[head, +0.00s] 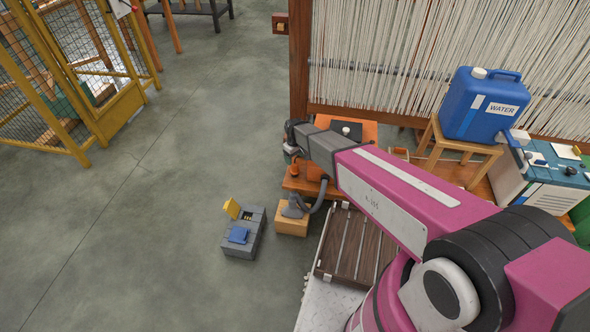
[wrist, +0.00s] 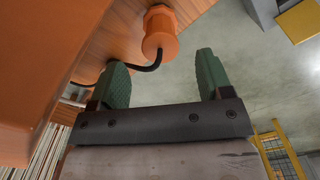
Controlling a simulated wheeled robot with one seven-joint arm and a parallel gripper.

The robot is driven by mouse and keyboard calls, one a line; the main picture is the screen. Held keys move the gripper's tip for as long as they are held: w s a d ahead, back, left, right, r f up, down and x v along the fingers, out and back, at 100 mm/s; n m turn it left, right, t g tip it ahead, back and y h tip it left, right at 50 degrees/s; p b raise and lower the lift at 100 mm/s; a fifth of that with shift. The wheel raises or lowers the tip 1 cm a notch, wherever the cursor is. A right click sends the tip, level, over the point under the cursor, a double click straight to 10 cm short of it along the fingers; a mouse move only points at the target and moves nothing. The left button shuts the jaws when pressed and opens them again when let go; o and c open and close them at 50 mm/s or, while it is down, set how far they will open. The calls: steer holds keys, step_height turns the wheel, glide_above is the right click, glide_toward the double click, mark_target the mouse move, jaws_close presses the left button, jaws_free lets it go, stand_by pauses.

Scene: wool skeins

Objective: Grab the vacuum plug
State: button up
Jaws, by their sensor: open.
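The vacuum plug appears to be an orange, ridged cylinder (wrist: 159,34) with a black cord, by the edge of a wooden surface in the wrist view. My gripper (wrist: 162,70) has two green-padded fingers spread wide and nothing between their tips. The plug shows just beyond the tips, roughly in line with the gap and apart from both fingers.
A wooden box with a grey hose fitting (head: 291,222) and a grey case with a yellow flap (head: 243,236) stand on the floor. A slatted wooden crate (head: 352,251) is by my base. A blue water can (head: 484,104) stands on a stool.

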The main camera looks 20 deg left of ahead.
mark_target(294, 162)
steer(key=shift+w+a+f, duration=0.1)
steer(key=shift+a+f, duration=0.05)
steer(key=shift+f, duration=3.45)
steer(key=c, duration=1)
